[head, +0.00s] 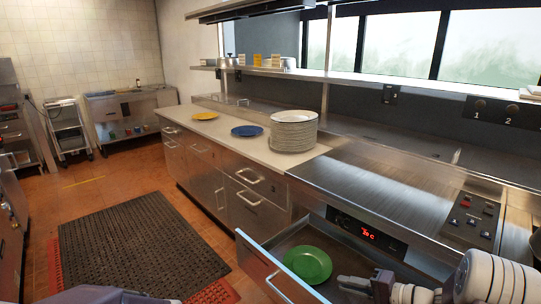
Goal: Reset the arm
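A stack of white plates (293,131), a blue plate (248,131) and a yellow plate (205,116) are on the counter (225,143). A steel worktop (385,185) with a control panel (470,219) is at right. A black mat (140,250) lies on the open floor.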

